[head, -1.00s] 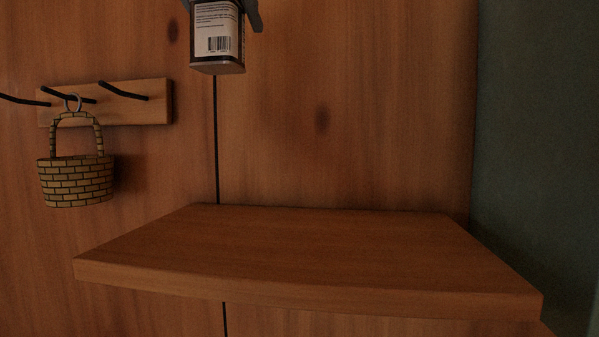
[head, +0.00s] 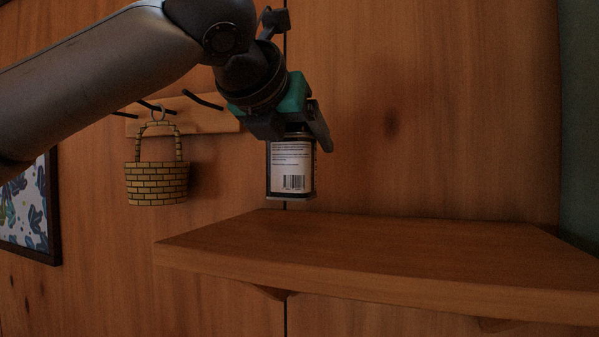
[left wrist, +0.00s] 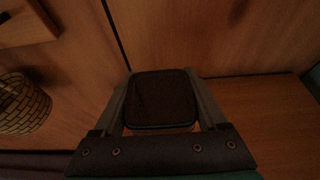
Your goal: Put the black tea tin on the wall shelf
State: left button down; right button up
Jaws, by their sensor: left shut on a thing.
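The black tea tin (head: 291,168) hangs upright below my left gripper (head: 293,132), its pale label with a barcode facing the head camera. My left gripper is shut on the upper part of the tin. The tin's bottom appears just above the back left part of the wall shelf (head: 390,250); I cannot tell the exact gap. In the left wrist view the tin's dark lid (left wrist: 162,98) lies between the fingers, and the bare shelf (left wrist: 268,115) shows to the right. My right gripper is not in view.
A brick-patterned basket (head: 157,184) hangs from a peg rail (head: 212,116) on the timber wall, left of the tin. A framed picture (head: 30,215) hangs at the far left. The shelf top is empty, with free room to the right.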

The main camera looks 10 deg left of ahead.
aim_at(298, 165)
pick_arm(q)
jog(key=shift+f, duration=1.8)
jog(key=shift+f, duration=0.15)
grip_release()
jog(key=shift+s+r+b, duration=0.2)
jog(key=shift+b, duration=0.1)
jog(key=b+v, duration=0.1)
jog(key=v, duration=1)
jog(key=shift+s+r+b, duration=0.15)
jog(key=shift+s+b, duration=0.15)
jog(key=shift+a, duration=0.1)
